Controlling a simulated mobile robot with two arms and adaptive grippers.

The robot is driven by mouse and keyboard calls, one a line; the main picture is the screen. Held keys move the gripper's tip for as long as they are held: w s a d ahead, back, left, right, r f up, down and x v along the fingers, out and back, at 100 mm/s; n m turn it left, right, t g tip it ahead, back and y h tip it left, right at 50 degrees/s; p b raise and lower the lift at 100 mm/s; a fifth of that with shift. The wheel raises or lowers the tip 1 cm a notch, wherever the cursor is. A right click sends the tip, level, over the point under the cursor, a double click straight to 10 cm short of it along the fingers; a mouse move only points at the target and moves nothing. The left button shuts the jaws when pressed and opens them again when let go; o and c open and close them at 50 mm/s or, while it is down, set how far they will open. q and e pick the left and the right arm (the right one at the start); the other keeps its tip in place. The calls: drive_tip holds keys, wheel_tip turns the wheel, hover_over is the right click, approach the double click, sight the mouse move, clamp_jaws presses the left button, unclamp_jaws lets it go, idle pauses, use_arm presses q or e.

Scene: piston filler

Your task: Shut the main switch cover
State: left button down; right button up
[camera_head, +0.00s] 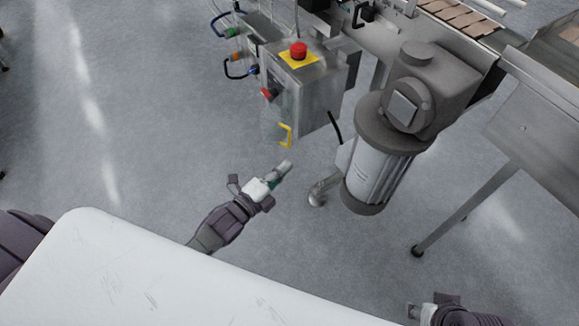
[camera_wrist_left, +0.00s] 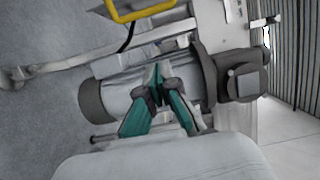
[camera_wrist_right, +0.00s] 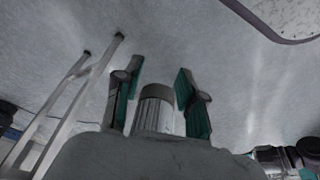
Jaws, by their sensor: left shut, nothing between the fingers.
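The main switch (camera_head: 268,94) shows as a red knob on the left face of a grey control box (camera_head: 312,88). Its see-through cover (camera_head: 271,124) appears to hang below the knob, swung open, with a yellow handle (camera_head: 287,135) at its lower end. The handle also shows at the top edge of the left wrist view (camera_wrist_left: 143,12). My left gripper (camera_head: 284,168) is shut and empty, a little below the handle and apart from it. My right gripper (camera_head: 420,311) is low at the bottom right; in the right wrist view (camera_wrist_right: 157,88) its fingers are spread with nothing between them.
A red emergency button on a yellow plate (camera_head: 298,56) tops the box. A big grey motor (camera_head: 380,170) stands right of it. Coloured hose fittings (camera_head: 234,56) stick out at the left. A steel table leg (camera_head: 450,220) stands at the right. Floor at the left is clear.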

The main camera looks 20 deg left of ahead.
sight(290, 145)
use_arm(q)
drive_tip(key=w+b, duration=0.2)
drive_tip(key=w, duration=0.6)
drive_tip(key=shift+w+a, duration=0.2)
drive_tip(key=shift+a, duration=0.25)
use_arm(e)
drive_tip(key=w+a+t, duration=0.2)
drive_tip(key=w+t, duration=0.1)
drive_tip(key=w, duration=0.3)
drive_tip(key=shift+w+r+t+y, duration=0.2)
drive_tip(key=shift+t+y, duration=0.1)
drive_tip(key=shift+y, duration=0.1)
use_arm(q)
drive_tip(key=shift+a+f, duration=0.1)
use_arm(e)
drive_tip(key=shift+s, duration=0.1)
